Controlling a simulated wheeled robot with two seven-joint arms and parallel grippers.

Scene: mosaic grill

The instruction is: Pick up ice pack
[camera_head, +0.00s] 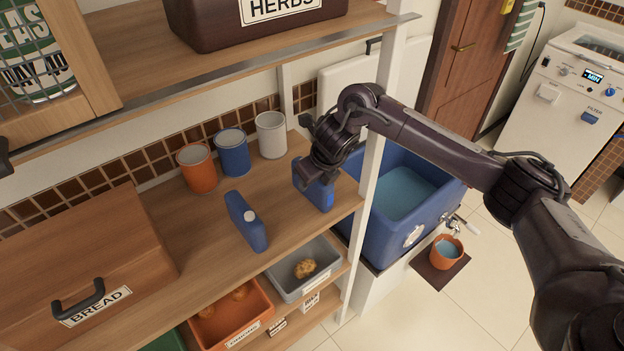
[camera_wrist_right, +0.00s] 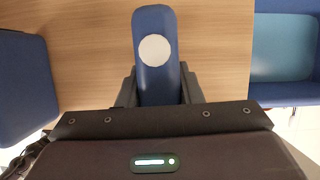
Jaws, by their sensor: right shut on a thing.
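Two blue ice packs are at the wooden counter. One ice pack (camera_head: 246,222), with a white cap, stands on the counter left of my right gripper. The other ice pack (camera_head: 317,193) is at the counter's right end, partly hidden by my right gripper (camera_head: 322,180). In the right wrist view this ice pack (camera_wrist_right: 154,20) shows its white round cap and lies between the two fingers of my gripper (camera_wrist_right: 158,92), which is shut on it. I cannot tell whether it touches the counter. The standing pack (camera_wrist_right: 22,90) shows at the left of the wrist view. My left gripper is not in view.
Orange (camera_head: 197,170), blue (camera_head: 233,155) and white (camera_head: 271,137) cans stand along the back wall. A wooden bread box (camera_head: 90,260) is at left. A white post (camera_head: 372,190) and a blue water-filled cooler (camera_head: 440,200) are close on the right. Bins sit on the shelf below.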

